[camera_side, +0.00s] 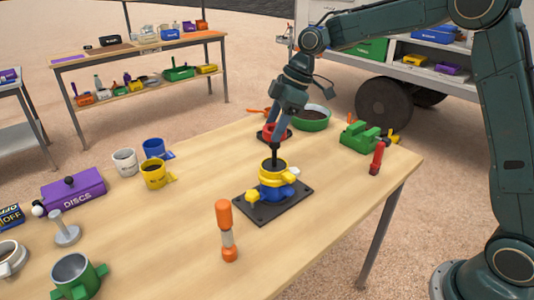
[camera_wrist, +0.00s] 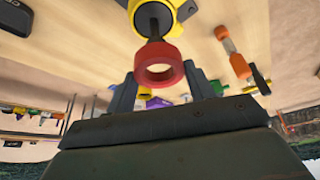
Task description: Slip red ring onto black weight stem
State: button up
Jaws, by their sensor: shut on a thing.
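The red ring (camera_side: 277,129) is held between the fingers of my gripper (camera_side: 276,136), above the yellow mold (camera_side: 272,173). In the wrist view the red ring (camera_wrist: 139,69) sits between my gripper's two fingers (camera_wrist: 160,88), its hole facing the camera. The black weight stem (camera_side: 275,158) stands upright from the mold's open top, just below the ring. In the wrist view the black stem (camera_wrist: 153,27) reaches toward the ring's edge, and the ring's hole looks empty. The exact gap between stem and ring is hard to tell.
The mold, with a blue part (camera_side: 277,191), stands on a dark base plate (camera_side: 258,212). Behind it are a green bowl (camera_side: 315,122) and a green tool (camera_side: 359,138). A red-handled item (camera_side: 377,158) stands right, an orange-ended tool (camera_side: 226,232) in front, and a yellow mug (camera_side: 154,174) left.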

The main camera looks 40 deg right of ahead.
jog(key=shift+f, duration=0.7)
dwell(0.5)
jog(key=o, duration=1.3)
jog(key=shift+c, duration=0.2)
jog(key=shift+v, duration=2.5)
jog(key=shift+r, duration=0.1)
jog(key=v, duration=1.1)
jog(key=shift+r, duration=0.35)
jog(key=shift+d, duration=0.1)
